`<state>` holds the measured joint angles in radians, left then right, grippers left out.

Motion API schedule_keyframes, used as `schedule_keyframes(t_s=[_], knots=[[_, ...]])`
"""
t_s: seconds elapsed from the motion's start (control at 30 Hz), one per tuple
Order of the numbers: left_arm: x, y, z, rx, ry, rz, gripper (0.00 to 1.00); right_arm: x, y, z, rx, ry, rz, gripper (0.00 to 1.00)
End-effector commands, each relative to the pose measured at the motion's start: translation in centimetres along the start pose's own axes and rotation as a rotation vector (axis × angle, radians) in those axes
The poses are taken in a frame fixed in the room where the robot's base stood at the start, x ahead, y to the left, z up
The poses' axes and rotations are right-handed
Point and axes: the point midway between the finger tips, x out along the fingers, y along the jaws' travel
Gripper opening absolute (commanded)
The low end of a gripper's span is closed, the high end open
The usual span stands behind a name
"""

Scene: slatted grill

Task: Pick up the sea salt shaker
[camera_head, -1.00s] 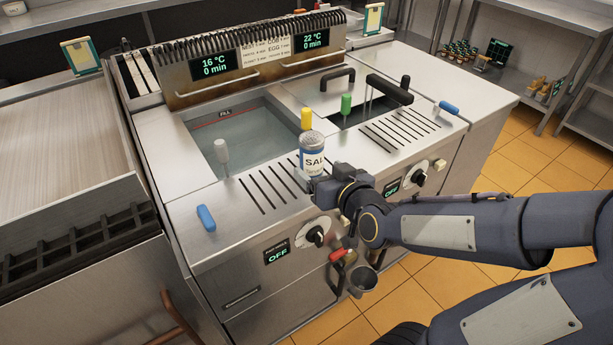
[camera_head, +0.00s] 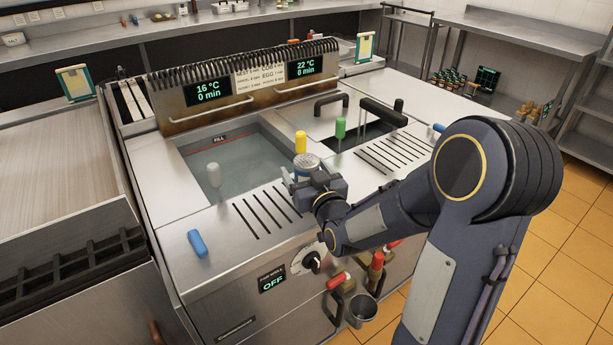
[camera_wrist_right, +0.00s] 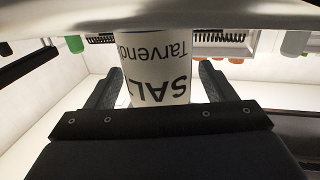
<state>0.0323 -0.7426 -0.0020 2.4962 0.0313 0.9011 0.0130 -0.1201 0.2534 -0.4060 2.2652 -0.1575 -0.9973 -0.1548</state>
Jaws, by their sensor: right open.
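The salt shaker (camera_head: 308,161) stands on the steel top of the cooker, near the slots. It is a white can with a grey lid and a dark "SALT" label. My right gripper (camera_head: 304,184) is at the shaker and partly hides its lower body in the head view. In the right wrist view the shaker (camera_wrist_right: 157,72) appears upside down between the two open fingers of the right gripper (camera_wrist_right: 155,88). A small gap shows beside the right-hand finger; contact on the left-hand side is hard to tell. My left gripper is not in view.
A blue handle (camera_head: 197,243) is at the front left. Slotted steel (camera_head: 262,212) lies left of the shaker.

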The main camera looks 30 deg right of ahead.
Motion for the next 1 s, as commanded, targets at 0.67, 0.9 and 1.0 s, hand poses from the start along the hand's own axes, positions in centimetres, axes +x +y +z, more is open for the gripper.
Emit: schedule_keyframes(t_s=[0.67, 0.9, 1.0], knots=[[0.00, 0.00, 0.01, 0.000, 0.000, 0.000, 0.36, 0.16, 0.00, -0.05, 0.001, 0.002, 0.000, 0.23], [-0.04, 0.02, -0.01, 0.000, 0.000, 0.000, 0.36, 0.16, 0.00, -0.19, 0.001, 0.002, 0.000, 0.23], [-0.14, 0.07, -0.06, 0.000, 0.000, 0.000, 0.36, 0.18, 0.01, -0.75, 0.001, 0.004, 0.001, 0.23]])
